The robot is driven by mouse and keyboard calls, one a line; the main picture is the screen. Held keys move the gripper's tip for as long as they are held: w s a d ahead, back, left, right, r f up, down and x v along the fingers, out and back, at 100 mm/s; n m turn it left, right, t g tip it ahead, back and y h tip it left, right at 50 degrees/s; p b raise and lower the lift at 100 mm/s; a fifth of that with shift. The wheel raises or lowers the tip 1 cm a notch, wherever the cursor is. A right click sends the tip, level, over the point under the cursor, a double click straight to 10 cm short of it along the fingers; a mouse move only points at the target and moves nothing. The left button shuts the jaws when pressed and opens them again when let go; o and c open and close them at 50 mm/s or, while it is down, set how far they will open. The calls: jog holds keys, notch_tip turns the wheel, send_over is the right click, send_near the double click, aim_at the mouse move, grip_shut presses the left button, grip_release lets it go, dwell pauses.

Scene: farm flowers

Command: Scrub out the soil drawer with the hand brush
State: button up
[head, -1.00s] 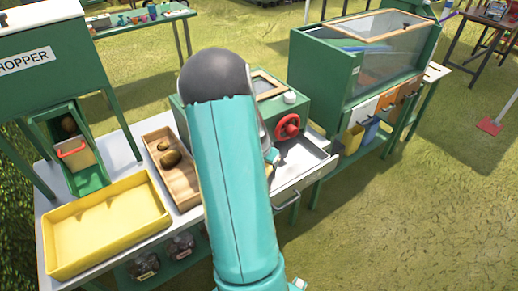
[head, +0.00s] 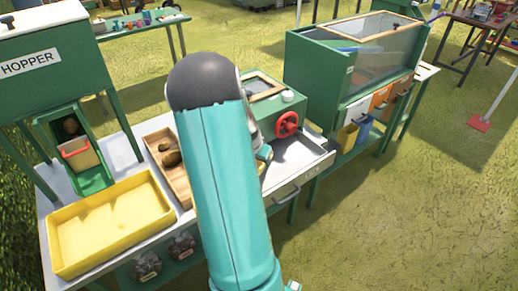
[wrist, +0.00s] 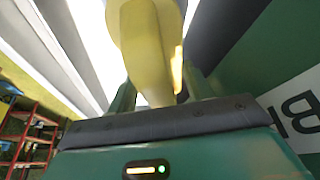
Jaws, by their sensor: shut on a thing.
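The drawer (head: 301,185) is pulled out below the green box with the red wheel, in the middle of the head view. It has a pale front with a metal handle and a grey inside that shows in part. In the wrist view my gripper (wrist: 158,90) is shut on a smooth yellow thing (wrist: 146,40), which looks like the hand brush's handle. Its bristles are not visible. In the head view my teal arm hides most of the gripper, near the drawer's left side. Whether the brush touches the drawer cannot be told.
A yellow tray (head: 62,228) and a wooden tray (head: 166,160) with brown lumps stand left of my arm. The green hopper (head: 40,75) is at the far left. A green cabinet (head: 312,80) stands behind right. Open grass lies at the right.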

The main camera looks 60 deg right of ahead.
jog(key=shift+d+r, duration=0.25)
jog(key=shift+r, duration=2.5)
jog(key=shift+a+r, duration=0.1)
jog(key=shift+s+a, duration=0.1)
